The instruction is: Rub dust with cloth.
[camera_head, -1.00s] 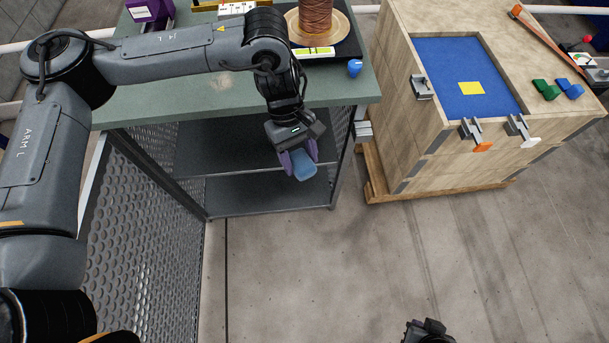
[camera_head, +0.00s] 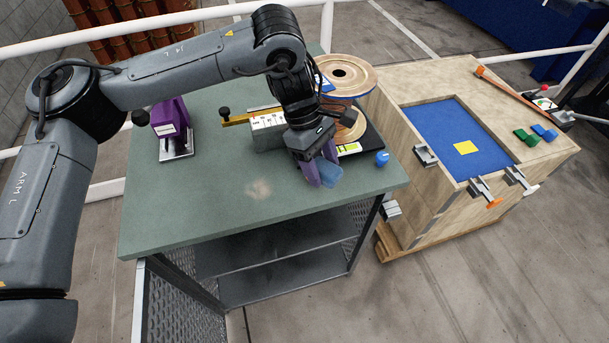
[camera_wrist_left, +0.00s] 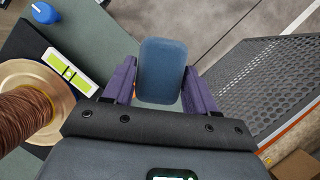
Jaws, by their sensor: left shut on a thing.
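My left gripper (camera_head: 318,171) has purple fingers and is shut on a blue cloth (camera_head: 328,173). In the head view it hangs over the right front part of the green tabletop (camera_head: 215,235). In the left wrist view the cloth (camera_wrist_left: 162,70) sits between the two fingers (camera_wrist_left: 160,88) as a rounded blue block. I cannot tell whether it touches the tabletop. A pale dust patch (camera_head: 258,189) lies on the tabletop, left of the gripper and cloth. My right gripper is out of view.
A copper-wound spool (camera_head: 345,85) stands behind the gripper. A yellow-green level (camera_wrist_left: 68,72) and a blue knob (camera_head: 382,158) are close by. A purple device (camera_head: 170,120) stands at the back left. A wooden crate (camera_head: 455,210) stands to the right.

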